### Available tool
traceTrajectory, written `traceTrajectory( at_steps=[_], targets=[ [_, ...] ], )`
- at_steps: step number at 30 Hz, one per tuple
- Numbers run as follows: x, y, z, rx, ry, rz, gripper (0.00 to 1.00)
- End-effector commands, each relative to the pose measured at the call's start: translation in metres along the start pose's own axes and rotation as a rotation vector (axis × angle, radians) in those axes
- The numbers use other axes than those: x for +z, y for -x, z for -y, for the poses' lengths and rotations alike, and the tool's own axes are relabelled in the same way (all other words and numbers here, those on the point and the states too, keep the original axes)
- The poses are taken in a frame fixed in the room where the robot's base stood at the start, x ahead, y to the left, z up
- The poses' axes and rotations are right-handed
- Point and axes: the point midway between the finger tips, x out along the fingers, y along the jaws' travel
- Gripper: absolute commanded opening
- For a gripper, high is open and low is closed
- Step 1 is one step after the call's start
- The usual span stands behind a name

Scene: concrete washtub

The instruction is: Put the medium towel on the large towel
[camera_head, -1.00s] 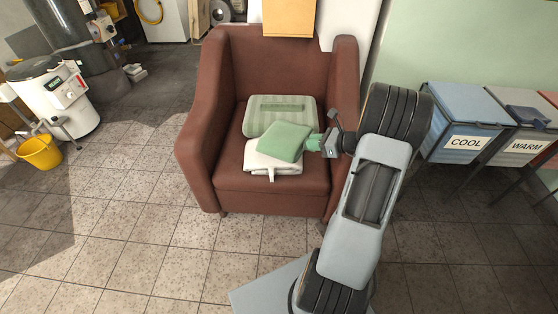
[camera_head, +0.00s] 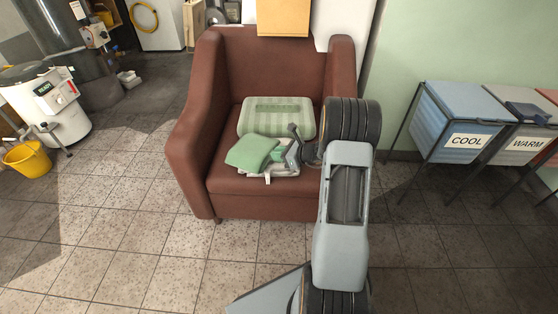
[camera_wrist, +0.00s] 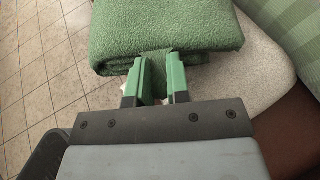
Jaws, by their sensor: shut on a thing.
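A folded green towel (camera_head: 252,152) is held above the front part of the armchair seat. My gripper (camera_head: 279,153) is shut on its edge, and the wrist view shows the fingers (camera_wrist: 154,76) pinching that edge of the green towel (camera_wrist: 165,25). A folded white towel (camera_head: 284,172) lies on the seat, partly hidden under the green towel and my gripper. It also shows in the wrist view (camera_wrist: 255,65). I cannot tell whether the green towel touches the white one.
The brown armchair (camera_head: 262,203) has raised armrests on both sides. Blue COOL (camera_head: 455,118) and grey WARM (camera_head: 518,130) bins stand at the right. A yellow bucket (camera_head: 27,160) stands at the far left. The tiled floor in front of the chair is clear.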

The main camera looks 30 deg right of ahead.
Motion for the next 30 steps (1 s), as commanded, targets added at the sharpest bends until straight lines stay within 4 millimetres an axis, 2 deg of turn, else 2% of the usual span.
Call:
traceTrajectory(
  at_steps=[1,3,16,17,24,30],
  targets=[
    [-0.013,-0.005,0.000,0.000,-0.002,0.000,0.00],
    [-0.020,-0.008,0.000,-0.001,-0.001,0.001,0.00],
    [-0.023,-0.009,0.001,-0.001,-0.001,0.002,0.00],
    [-0.022,-0.009,0.000,-0.001,-0.001,0.001,0.20],
    [-0.022,-0.008,0.000,-0.001,-0.001,0.000,0.42],
    [-0.022,-0.008,0.000,-0.001,-0.001,0.001,0.42]
  ],
)
